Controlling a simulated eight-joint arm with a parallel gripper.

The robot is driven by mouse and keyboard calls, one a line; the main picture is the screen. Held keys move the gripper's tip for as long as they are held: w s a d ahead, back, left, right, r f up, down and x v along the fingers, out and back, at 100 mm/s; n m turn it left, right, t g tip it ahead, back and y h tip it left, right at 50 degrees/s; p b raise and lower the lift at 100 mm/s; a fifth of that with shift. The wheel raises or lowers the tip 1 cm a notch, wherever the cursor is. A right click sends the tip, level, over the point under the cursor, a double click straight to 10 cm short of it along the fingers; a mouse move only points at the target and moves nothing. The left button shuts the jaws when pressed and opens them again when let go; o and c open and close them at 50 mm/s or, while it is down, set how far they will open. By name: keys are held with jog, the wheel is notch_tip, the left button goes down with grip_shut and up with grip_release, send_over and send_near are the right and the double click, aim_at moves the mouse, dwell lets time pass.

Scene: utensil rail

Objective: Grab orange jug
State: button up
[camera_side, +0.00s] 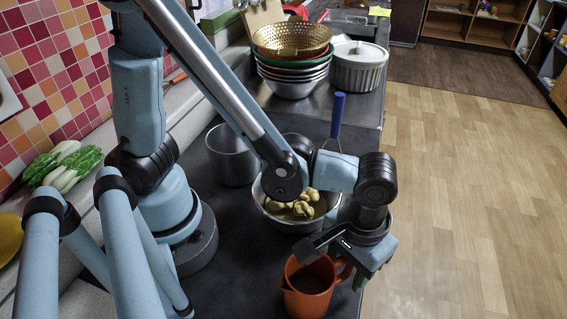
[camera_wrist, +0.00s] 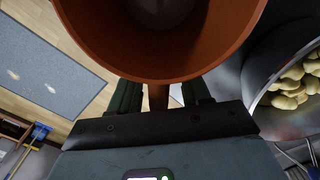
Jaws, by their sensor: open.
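The orange jug (camera_side: 309,290) stands upright on the dark counter near its front right edge, with its handle to the right. In the wrist view the jug (camera_wrist: 160,70) fills the top, and I look partly into its open mouth. Its handle (camera_wrist: 158,98) points toward my gripper (camera_wrist: 160,92). The two dark fingers are open, one on each side of the handle, with a gap visible on both sides. In the side view my gripper (camera_side: 352,272) is at the jug's right side, and its fingers partly hide the handle.
A metal bowl of yellowish pieces (camera_side: 300,209) stands just behind the jug, with a blue-handled utensil (camera_side: 337,115) beyond. A grey pot (camera_side: 232,156) is to its left. Stacked bowls with a gold colander (camera_side: 291,38) are farther back. Right of the counter is open floor.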

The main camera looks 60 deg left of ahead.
grip_shut()
dwell(0.3)
dwell(0.4)
